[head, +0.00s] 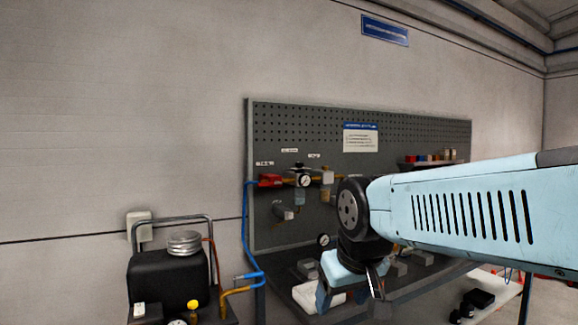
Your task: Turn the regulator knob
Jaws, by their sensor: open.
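The regulator (302,175) is mounted on the grey pegboard in a row of air fittings, with a round white-faced gauge (305,181) on its front. A small dark knob (299,167) appears on its top, though it is too small to see its shape or angle clearly. My gripper (349,294) hangs below and to the right of the regulator, over the bench, pointing down. It is open, with nothing visible between the fingers, and is apart from the regulator. Part of the bench is hidden behind it.
A red valve (270,180) and a blue hose (246,220) are left of the regulator. The pegboard (285,125) stands behind. A black compressor (165,278) with a metal handle stands at lower left. Several small blocks and a second gauge (323,240) are near the bench.

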